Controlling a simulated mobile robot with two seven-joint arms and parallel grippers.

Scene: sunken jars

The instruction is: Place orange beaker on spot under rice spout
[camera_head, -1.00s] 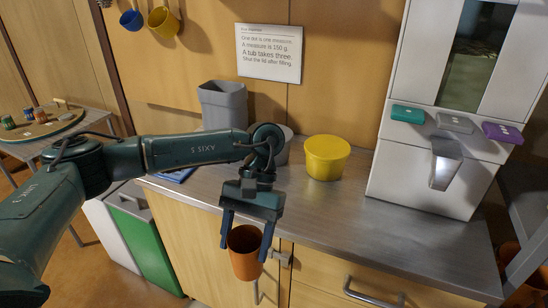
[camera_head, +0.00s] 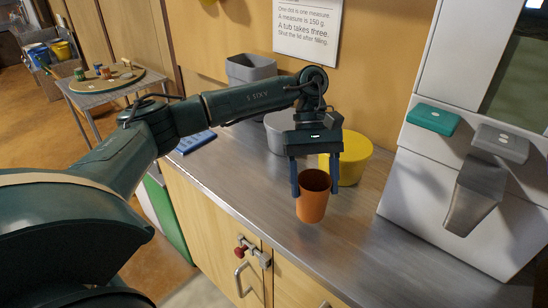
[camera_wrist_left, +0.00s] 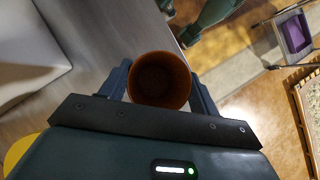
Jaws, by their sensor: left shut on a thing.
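The orange beaker (camera_head: 313,197) is upright between the fingers of my left gripper (camera_head: 315,176), which is shut on it. It appears held over the metal counter; whether its base touches the counter is hard to tell. In the left wrist view I look down into the open beaker (camera_wrist_left: 159,80), which looks empty, with a finger on each side. The rice dispenser's grey spout (camera_head: 474,196) is to the right of the beaker on the white dispenser body (camera_head: 425,180). The spot under the spout is not clearly visible. My right gripper is not in view.
A yellow tub (camera_head: 352,165) stands just behind the beaker, with a grey tub (camera_head: 279,133) and a grey bin (camera_head: 248,72) farther left. The steel counter (camera_head: 370,255) between beaker and dispenser is clear. A red-knobbed latch (camera_head: 241,251) sits on the cabinet front.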

